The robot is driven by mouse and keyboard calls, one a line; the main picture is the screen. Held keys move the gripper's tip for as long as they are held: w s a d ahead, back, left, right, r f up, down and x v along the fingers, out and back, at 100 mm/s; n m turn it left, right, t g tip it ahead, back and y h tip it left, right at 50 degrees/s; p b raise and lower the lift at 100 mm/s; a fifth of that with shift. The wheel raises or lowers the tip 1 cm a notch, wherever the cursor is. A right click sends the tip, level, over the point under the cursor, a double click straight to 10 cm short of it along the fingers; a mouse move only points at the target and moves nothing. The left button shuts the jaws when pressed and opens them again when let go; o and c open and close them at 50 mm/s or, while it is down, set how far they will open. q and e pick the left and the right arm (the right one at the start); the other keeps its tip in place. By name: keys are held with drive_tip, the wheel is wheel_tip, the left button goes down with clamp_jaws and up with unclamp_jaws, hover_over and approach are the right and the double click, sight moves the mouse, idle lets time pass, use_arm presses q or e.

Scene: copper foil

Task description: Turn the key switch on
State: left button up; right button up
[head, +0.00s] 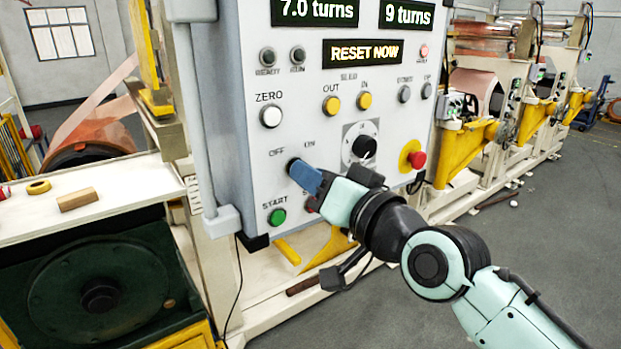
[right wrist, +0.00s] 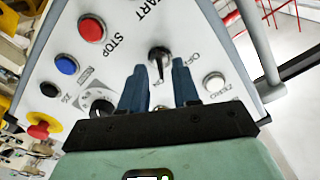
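The key switch (head: 292,163) is on the grey control panel (head: 240,120), under the OFF and ON labels. In the head view its black edge shows past my right gripper (head: 300,174), whose blue fingers hide most of it. In the right wrist view the black key switch (right wrist: 159,56) shows near the OFF label, its narrow handle pointing toward the gripper's palm. The two blue fingers of my right gripper (right wrist: 160,74) stand apart, one on each side of the handle, with visible gaps. Contact is not visible. My left gripper is not in view.
Close by are the green START button (head: 277,217), the white ZERO button (head: 271,116), the black dial (head: 364,147) and the red emergency stop (head: 416,160). A display reads RESET NOW (head: 362,53). Open floor lies right.

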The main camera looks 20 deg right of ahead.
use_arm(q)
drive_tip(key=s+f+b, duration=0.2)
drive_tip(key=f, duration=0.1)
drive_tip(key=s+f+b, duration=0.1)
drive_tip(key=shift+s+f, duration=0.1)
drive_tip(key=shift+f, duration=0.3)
use_arm(e)
drive_tip(key=v, duration=1.2)
drive_tip(key=shift+s, duration=0.15)
